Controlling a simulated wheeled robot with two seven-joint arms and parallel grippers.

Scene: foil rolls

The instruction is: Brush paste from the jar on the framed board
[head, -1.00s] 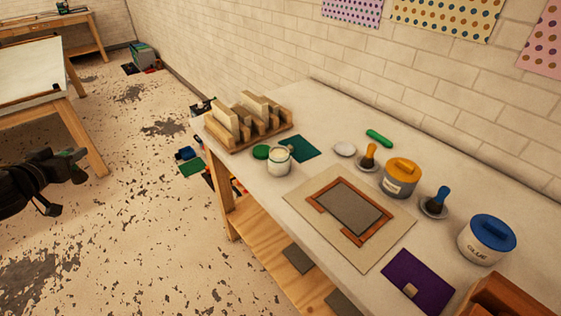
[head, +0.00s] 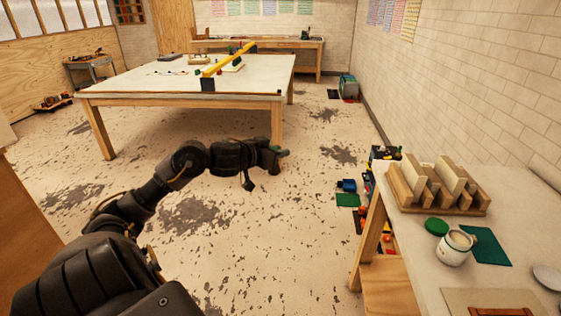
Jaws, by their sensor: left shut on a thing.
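My left gripper (head: 264,165) is out over the floor, in front of the far table and well left of the workbench. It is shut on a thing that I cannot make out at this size. The open jar (head: 454,251), pale with whitish contents, stands on the workbench at lower right, with its green lid (head: 437,227) beside it. The framed board (head: 488,299) shows only in part at the bottom edge: a beige sheet with a piece of red-brown frame. My right gripper is not in view.
The workbench (head: 412,228) carries a wooden rack (head: 437,206) with pale blocks, a dark green sheet (head: 484,243) and a whitish dish (head: 548,276). A large white-topped table (head: 160,88) with a yellow bar stands beyond my arm. The floor between is mostly clear.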

